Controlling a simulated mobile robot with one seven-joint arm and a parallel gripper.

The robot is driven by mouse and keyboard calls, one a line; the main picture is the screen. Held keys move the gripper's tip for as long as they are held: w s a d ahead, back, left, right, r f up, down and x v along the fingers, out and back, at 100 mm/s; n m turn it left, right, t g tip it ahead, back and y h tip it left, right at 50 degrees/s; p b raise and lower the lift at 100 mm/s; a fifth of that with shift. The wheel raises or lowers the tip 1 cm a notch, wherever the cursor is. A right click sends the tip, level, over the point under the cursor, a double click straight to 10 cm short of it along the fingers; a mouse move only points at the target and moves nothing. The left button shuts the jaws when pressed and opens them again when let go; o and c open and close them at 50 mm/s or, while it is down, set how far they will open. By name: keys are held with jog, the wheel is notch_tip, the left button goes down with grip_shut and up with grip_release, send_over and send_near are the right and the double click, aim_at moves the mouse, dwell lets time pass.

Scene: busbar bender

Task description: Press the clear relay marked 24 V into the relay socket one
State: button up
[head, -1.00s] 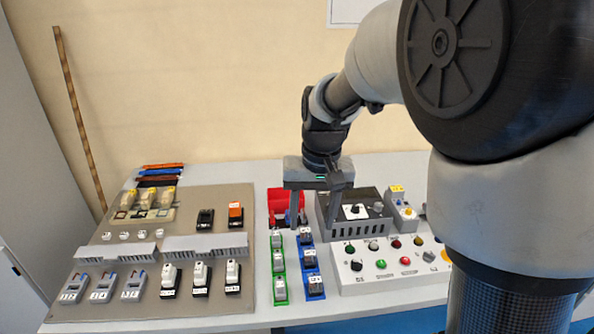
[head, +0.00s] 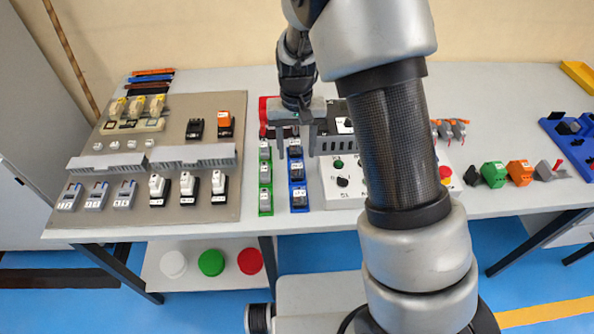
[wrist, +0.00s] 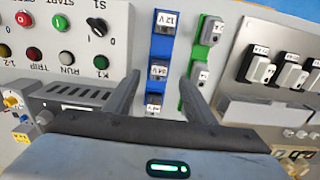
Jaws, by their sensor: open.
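The blue strip (head: 299,209) carries a row of dark relays with white labels. In the wrist view the blue strip (wrist: 160,46) shows a 12 V label at its far end; a middle relay (wrist: 158,72) seems to read 24 V, and a nearer relay (wrist: 154,102) has a label too small to read surely. I cannot tell which relay is clear. My gripper (head: 296,147) is open and empty over the back end of the blue strip, and its fingers straddle that strip in the wrist view (wrist: 163,84). Relay socket one is not identifiable by any readable mark.
A green strip (head: 265,210) of relays stands close left of the blue one. The grey-brown panel (head: 135,213) at left bears black bases (head: 188,201) with white parts and grey ducts (head: 198,155). A switch panel (head: 335,201) is close at right. A red bin (head: 263,113) stands behind.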

aim_at(297, 165)
jog(key=f, duration=0.8)
jog(key=shift+w+f, duration=0.1)
jog(key=shift+w, duration=0.25)
jog(key=c, duration=1.2)
jog(key=shift+r, duration=5.05)
